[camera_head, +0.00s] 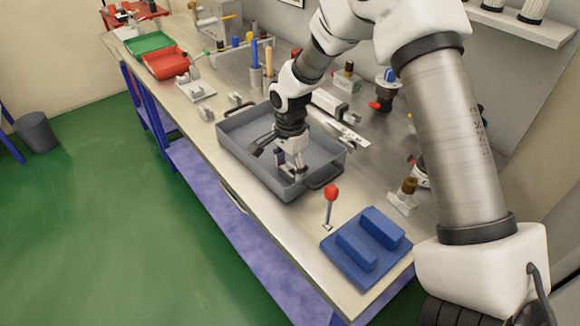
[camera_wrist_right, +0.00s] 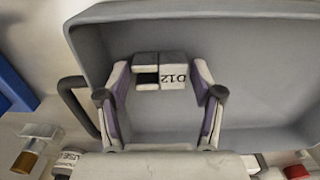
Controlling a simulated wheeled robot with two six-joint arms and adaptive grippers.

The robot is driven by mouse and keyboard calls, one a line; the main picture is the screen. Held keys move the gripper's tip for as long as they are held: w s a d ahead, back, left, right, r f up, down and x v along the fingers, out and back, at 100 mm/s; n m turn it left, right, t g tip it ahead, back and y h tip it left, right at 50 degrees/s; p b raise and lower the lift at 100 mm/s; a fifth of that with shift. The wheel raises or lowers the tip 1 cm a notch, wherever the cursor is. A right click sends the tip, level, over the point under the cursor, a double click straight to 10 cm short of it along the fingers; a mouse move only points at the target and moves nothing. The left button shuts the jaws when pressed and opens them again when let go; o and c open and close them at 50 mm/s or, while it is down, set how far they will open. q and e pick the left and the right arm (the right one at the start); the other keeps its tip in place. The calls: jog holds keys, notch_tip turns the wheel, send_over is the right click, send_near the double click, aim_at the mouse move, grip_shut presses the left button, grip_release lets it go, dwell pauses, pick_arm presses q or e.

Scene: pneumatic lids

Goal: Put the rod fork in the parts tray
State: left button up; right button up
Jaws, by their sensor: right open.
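The grey parts tray (camera_head: 240,165) lies on the bench with a dark handle at each end, and it fills much of the right wrist view (camera_wrist_right: 262,60). My right gripper (camera_head: 296,168) reaches down into the tray near its front right end. In the right wrist view its two fingers (camera_wrist_right: 162,82) stand wide apart. The rod fork (camera_wrist_right: 172,72), a small pale metal block with a dark slot and the mark D12, is between the fingertips inside the tray, with gaps at both sides. The fingers partly hide it in the head view. My left gripper is not in view.
A blue two-block fixture (camera_head: 352,250) and a red-knobbed lever (camera_head: 331,193) stand right of the tray. Red (camera_head: 166,62) and green (camera_head: 148,43) bins are at the far left end. Several small parts and valves line the bench behind the tray.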

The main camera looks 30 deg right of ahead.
aim_at(290, 169)
notch_tip(290, 169, up, 12)
jog(key=shift+b, duration=0.4)
